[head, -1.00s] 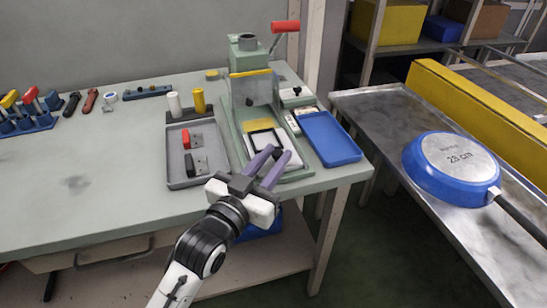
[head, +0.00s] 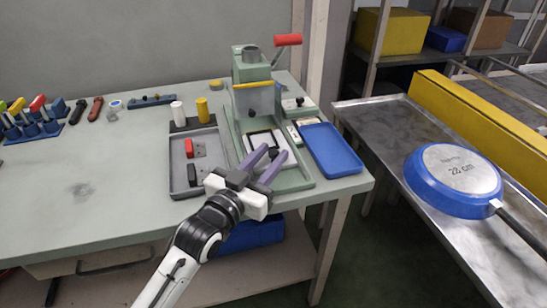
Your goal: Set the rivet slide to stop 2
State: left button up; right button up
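The green riveting press (head: 252,66) stands at the back right of the bench, with a red-handled lever (head: 288,40) and a clear guard (head: 257,100). Its bed runs towards me and carries a white slide with a dark frame (head: 264,137), which I take for the rivet slide. My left gripper (head: 273,152) is over the near end of this slide, its two purple fingers apart. The fingers hide part of the slide, and I cannot tell whether they touch it. Stop marks are too small to read. My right gripper is not in view.
Left of the press is a grey tray (head: 178,182) with a red and a black part; white and yellow pegs stand behind it. A blue tray (head: 333,150) lies to the right. A blue pan (head: 453,181) lies upside down on the metal conveyor. The bench's left middle is clear.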

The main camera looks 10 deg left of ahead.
pick_arm(q)
jog(key=shift+s, duration=0.1)
jog(key=v, duration=1)
jog(key=shift+s+f, duration=0.1)
jog(key=shift+f, duration=0.05)
